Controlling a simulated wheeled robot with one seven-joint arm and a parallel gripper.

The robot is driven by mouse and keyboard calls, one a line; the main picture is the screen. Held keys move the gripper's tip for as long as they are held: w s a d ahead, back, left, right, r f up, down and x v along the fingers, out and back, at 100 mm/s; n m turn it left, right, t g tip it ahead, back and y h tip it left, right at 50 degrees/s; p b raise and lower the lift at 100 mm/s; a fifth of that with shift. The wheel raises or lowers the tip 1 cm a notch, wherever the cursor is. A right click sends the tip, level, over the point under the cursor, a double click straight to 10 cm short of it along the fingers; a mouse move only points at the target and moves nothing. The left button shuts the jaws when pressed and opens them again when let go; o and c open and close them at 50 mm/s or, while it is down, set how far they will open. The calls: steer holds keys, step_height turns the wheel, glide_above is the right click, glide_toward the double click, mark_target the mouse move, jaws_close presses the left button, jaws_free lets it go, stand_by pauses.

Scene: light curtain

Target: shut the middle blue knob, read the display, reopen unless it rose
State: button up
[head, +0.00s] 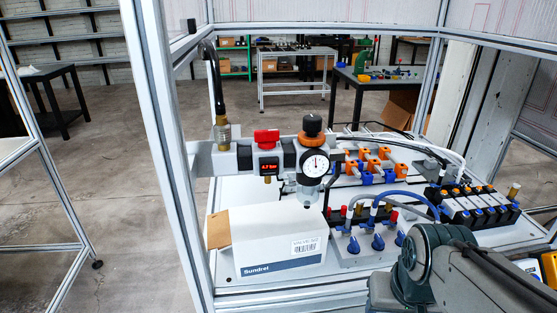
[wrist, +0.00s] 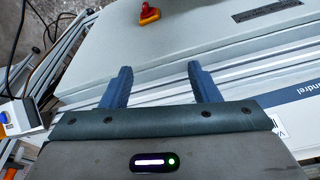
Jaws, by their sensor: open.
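Three blue knobs stand in a row on the grey manifold in the head view. The middle blue knob (head: 378,242) is between the left one (head: 354,246) and the right one (head: 400,238), with blue and grey hoses above. A small dark unit with red marks (head: 268,170), possibly the display, sits under a red knob; its reading is too small to tell. A round dial gauge (head: 316,166) is beside it. My gripper (wrist: 161,80) is open and empty in the wrist view, over a metal rail. In the head view my arm hides its fingers.
A white Sundrel carton (head: 278,240) stands left of the blue knobs. Orange and blue valves (head: 370,163) and a black-and-white valve bank (head: 472,208) stand behind. Frame posts (head: 168,150) bound the left side. The wrist view shows a red-and-yellow part (wrist: 149,14) on a pale panel.

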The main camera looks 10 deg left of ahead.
steer(key=shift+c, duration=0.2)
steer(key=c, duration=0.4)
step_height(320, 180, up, 14)
steer(key=n+g+p, duration=0.3)
steer(key=p, duration=0.2)
glide_above(380, 239)
steer(key=shift+c, duration=0.2)
step_height(380, 239, down, 14)
steer(key=shift+w+r, duration=0.1)
steer(key=shift+r, duration=0.05)
jaws_close()
